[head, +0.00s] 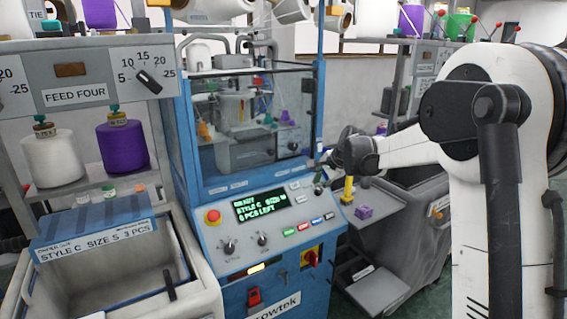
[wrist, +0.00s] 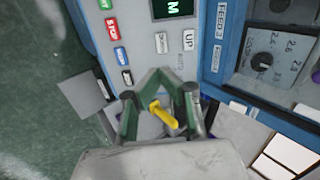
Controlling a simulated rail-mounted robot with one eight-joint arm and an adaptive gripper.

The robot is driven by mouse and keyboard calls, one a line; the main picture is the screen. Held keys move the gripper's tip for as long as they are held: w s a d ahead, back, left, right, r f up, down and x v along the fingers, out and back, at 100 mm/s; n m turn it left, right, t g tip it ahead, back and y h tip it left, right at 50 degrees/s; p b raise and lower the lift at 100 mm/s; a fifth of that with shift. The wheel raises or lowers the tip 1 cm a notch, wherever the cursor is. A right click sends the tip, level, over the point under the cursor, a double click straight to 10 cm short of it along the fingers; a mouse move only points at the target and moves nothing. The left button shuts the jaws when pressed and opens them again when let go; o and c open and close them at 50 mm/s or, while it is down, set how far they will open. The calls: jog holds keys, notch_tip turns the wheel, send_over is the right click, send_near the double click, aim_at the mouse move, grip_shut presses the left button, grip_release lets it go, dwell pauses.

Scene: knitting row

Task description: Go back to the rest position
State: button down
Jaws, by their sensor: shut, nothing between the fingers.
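My gripper (head: 328,160) is at the right side of the blue knitting machine (head: 255,170), just off the right edge of its control panel. In the wrist view my gripper (wrist: 161,76) has its fingers brought together, with nothing held between the tips. A yellow upright piece (head: 348,189) stands below it; a yellow piece (wrist: 163,115) also shows between the finger links in the wrist view, apparently behind them. My arm extends in from the right of the head view.
The panel has a lit screen (head: 262,204), a red stop button (head: 212,216) and knobs. A side shelf (head: 372,222) holds a purple block (head: 364,212). A grey bin (head: 420,235) is at right. A bin labelled "STYLE C SIZE S 3 PCS" (head: 95,240) is at left. Yarn cones (head: 123,145) stand on the left rack.

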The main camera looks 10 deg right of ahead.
jog(key=s+a+r+n+h+b, duration=0.1)
jog(key=s+r+n, duration=0.1)
jog(key=s, duration=0.7)
jog(key=s+a+r+n+b, duration=0.1)
jog(key=s+r+n, duration=0.1)
jog(key=s, duration=0.6)
jog(key=s+a+r+n+h, duration=0.1)
jog(key=s+a+r+n, duration=0.15)
jog(key=s, duration=0.65)
jog(key=s+f+n+b, duration=0.1)
jog(key=s+f+n, duration=0.2)
jog(key=s, duration=0.8)
jog(key=s+d+f+n+h+b, duration=0.1)
jog(key=s+f+n, duration=0.2)
jog(key=s, duration=0.7)
notch_tip(320, 180, down, 2)
jog(key=shift+s+f, duration=0.25)
jog(key=shift+s, duration=0.15)
